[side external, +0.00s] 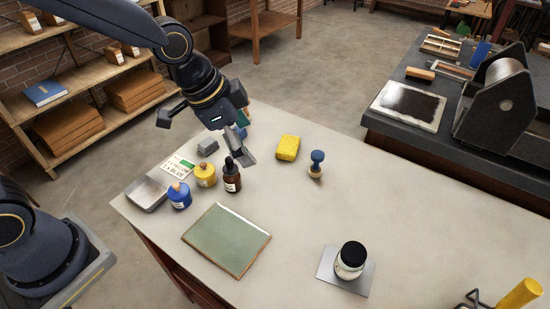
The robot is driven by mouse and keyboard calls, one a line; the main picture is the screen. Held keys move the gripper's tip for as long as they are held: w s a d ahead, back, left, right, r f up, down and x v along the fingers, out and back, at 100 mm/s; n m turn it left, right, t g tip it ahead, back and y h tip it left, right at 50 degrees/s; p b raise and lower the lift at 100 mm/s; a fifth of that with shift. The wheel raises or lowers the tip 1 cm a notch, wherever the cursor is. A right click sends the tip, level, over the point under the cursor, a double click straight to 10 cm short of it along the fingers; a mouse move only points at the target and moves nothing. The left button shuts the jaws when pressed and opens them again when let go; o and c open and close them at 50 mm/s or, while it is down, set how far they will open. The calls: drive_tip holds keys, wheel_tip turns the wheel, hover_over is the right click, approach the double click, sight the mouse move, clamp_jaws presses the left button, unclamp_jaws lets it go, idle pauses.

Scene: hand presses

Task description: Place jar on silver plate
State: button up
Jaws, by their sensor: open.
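A jar (349,262) with a black lid and pale body stands upright on a flat silver plate (329,281) at the front right of the table. The plate's edges show around the jar's base. My gripper (206,137) is open and empty, above the back left of the table. It is well away from the jar and plate, with its fingers spread near the dark dropper bottle.
Below my gripper are a brown dropper bottle (232,177), a yellow pot (205,175), a blue pot (179,196) and a metal tray (147,193). A yellow sponge (288,148) and a stamp (316,165) stand right. A green-grey panel (226,239) lies in front.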

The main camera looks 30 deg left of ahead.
drive_tip(key=s+a+r+n+y, duration=0.1)
drive_tip(key=s+a+r+n, duration=0.3)
drive_tip(key=s+a, duration=0.3)
drive_tip(key=s+a+r+n+t+y, duration=0.1)
drive_tip(key=s+a+r+n, duration=0.3)
drive_tip(key=s+a, duration=0.3)
drive_tip(key=shift+s+a+n, duration=0.3)
drive_tip(key=shift+a+n, duration=0.5)
drive_tip(key=shift+a, duration=0.15)
